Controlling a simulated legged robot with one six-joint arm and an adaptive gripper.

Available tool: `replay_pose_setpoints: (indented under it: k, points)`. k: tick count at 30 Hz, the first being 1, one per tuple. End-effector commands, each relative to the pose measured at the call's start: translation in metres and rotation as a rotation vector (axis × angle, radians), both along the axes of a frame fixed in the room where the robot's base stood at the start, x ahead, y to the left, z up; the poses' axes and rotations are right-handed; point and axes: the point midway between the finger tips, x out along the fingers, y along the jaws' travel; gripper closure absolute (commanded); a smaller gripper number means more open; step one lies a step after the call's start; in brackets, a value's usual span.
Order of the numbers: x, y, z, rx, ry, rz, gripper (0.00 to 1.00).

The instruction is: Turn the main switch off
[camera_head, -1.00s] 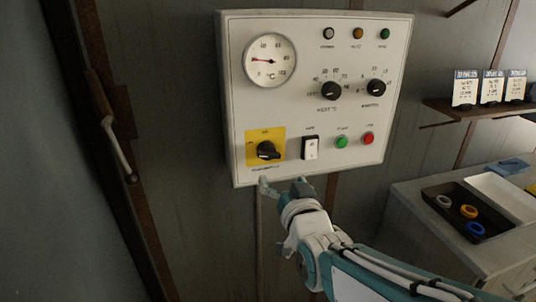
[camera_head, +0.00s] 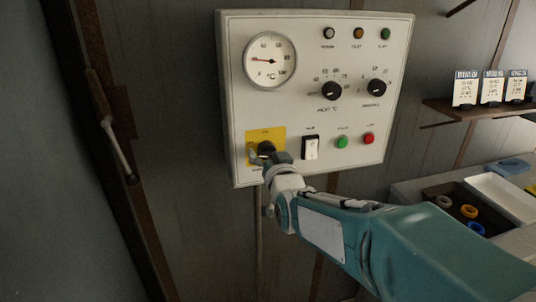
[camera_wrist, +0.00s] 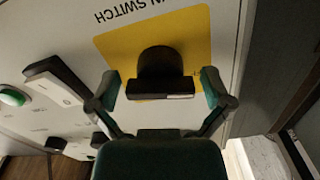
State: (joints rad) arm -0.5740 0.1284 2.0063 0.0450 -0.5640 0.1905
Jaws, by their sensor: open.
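The main switch (camera_wrist: 160,75) is a black rotary knob on a yellow plate (camera_wrist: 192,40) with lettering reading "SWITCH" beside it in the wrist view. In the head view its yellow plate (camera_head: 265,134) is at the lower left of the white control panel (camera_head: 310,60), and my gripper partly covers the knob. My gripper (camera_wrist: 160,98) is open, with one finger on each side of the knob's near end. Gaps seem to show between the fingers and the knob; I cannot tell whether either touches. The knob's pointer setting cannot be read.
A white rocker switch (camera_head: 310,148), a green button (camera_head: 341,142) and a red button (camera_head: 369,138) sit to the right of the knob. Two black dials (camera_head: 331,91) and a gauge (camera_head: 270,60) are above. A lever handle (camera_head: 118,150) is on the left; a tray (camera_head: 452,210) is at right.

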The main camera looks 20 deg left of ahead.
Motion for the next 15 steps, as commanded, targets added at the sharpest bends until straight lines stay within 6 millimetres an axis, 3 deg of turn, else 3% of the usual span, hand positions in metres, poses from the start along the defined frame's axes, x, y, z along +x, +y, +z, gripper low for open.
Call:
replay_pose_setpoints:
  k: [2,6,15]
  points:
    - [-0.0002,-0.0001,0.0001,0.000,0.000,0.000,0.04]
    - [-0.0002,0.0000,0.0001,0.000,0.000,0.000,0.67]
    - [-0.0001,0.0004,0.0002,-0.036,-0.023,0.000,0.70]
